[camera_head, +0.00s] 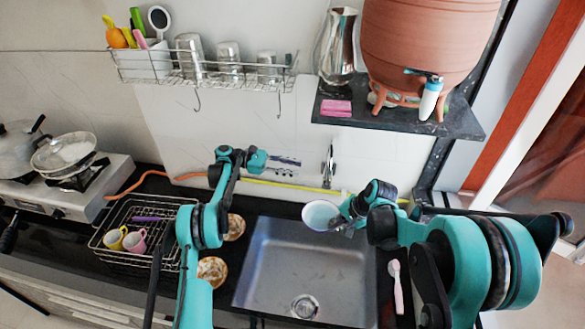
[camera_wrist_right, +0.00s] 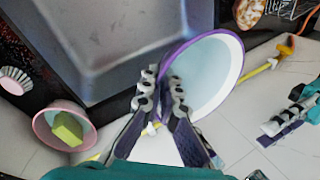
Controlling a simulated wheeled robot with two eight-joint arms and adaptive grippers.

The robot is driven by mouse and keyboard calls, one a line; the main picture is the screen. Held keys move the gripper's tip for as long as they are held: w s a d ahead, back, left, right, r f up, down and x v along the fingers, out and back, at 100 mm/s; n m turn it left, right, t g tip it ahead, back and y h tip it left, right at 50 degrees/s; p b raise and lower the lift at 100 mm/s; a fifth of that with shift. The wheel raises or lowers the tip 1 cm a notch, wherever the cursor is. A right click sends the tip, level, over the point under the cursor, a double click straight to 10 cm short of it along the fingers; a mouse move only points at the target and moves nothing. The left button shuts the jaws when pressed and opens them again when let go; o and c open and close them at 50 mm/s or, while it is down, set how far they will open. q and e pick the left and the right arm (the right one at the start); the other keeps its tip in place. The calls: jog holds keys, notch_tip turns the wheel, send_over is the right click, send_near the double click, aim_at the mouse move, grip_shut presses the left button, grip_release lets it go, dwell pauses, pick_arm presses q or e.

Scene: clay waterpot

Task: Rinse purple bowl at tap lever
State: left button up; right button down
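The purple bowl (camera_head: 320,215) has a pale blue inside and is at the back right edge of the sink, below the tap lever (camera_head: 328,165) on the wall. In the right wrist view its purple rim and pale inside (camera_wrist_right: 215,75) face the camera. My right gripper (camera_head: 347,227) is shut on the bowl's near rim; its fingertips (camera_wrist_right: 164,90) lie on either side of the rim. My left gripper (camera_head: 258,160) is near the wall, left of the tap, and apart from the bowl.
The sink (camera_head: 300,265) is empty. A dish rack (camera_head: 140,235) holding mugs stands left, with patterned bowls (camera_head: 212,270) between. A brush (camera_head: 397,285) lies right. A clay waterpot (camera_head: 425,45) stands on the shelf above. A pink bowl (camera_wrist_right: 45,125) holds a yellow-green block.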

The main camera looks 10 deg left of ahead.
jog(key=s, duration=0.6)
jog(key=shift+s+b, duration=0.25)
jog(key=shift+b, duration=0.15)
jog(key=shift+a, duration=0.1)
dwell(1.0)
jog(key=s+r+p, duration=0.2)
jog(key=s+r, duration=0.2)
jog(key=s, duration=0.1)
jog(key=shift+p, duration=0.35)
jog(key=shift+a, duration=0.1)
dwell(0.9)
